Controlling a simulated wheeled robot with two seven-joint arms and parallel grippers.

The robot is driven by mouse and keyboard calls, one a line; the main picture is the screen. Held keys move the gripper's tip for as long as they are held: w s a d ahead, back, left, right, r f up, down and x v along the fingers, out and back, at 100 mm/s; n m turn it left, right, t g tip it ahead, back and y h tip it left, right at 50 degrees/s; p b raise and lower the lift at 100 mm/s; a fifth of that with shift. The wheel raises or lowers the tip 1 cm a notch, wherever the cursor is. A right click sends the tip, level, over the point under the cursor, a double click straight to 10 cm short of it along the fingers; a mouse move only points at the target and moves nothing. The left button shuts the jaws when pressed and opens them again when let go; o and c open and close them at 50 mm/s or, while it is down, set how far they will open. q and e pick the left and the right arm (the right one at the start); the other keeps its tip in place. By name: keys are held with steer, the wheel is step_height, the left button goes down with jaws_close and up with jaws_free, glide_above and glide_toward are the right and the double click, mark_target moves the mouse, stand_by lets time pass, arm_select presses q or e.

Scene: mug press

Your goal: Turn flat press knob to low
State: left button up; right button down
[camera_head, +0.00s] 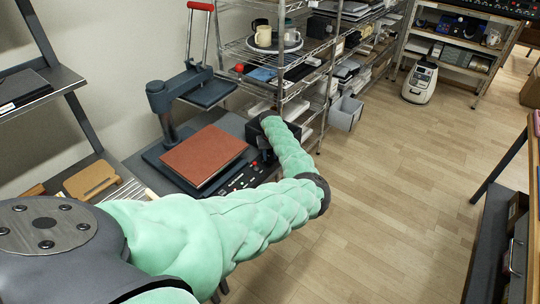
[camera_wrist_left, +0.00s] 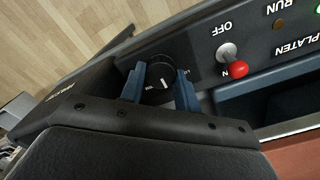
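The flat press (camera_head: 158,98) stands at the left in the head view, with a red-handled lever and a black control panel (camera_head: 240,180) on its front edge. The press knob (camera_wrist_left: 158,75) is a round black dial with a white mark, set in the panel in the left wrist view. My left gripper (camera_wrist_left: 160,72) has its two blue fingers on either side of the knob, with the tips appearing to touch it. The same gripper (camera_head: 262,140) is at the panel's right end in the head view, where my arm hides the knob. My right gripper is not in view.
A toggle switch with a red tip (camera_wrist_left: 238,69) sits beside the knob, close to a finger. A brown-red slab (camera_head: 204,155) lies on the press. A wire shelf (camera_head: 270,55) with mugs stands behind. The wooden floor (camera_head: 390,170) to the right is clear.

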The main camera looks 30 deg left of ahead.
arm_select(q)
steer(key=c, duration=0.4)
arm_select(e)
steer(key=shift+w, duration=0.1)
arm_select(q)
steer(key=shift+f+n+b, duration=0.1)
steer(key=shift+n+b, duration=0.25)
steer(key=shift+n, duration=0.65)
steer(key=n, duration=0.2)
steer(key=shift+n+b, duration=0.3)
steer(key=n, duration=0.3)
steer(key=shift+b, duration=0.35)
steer(key=shift+n, duration=1.3)
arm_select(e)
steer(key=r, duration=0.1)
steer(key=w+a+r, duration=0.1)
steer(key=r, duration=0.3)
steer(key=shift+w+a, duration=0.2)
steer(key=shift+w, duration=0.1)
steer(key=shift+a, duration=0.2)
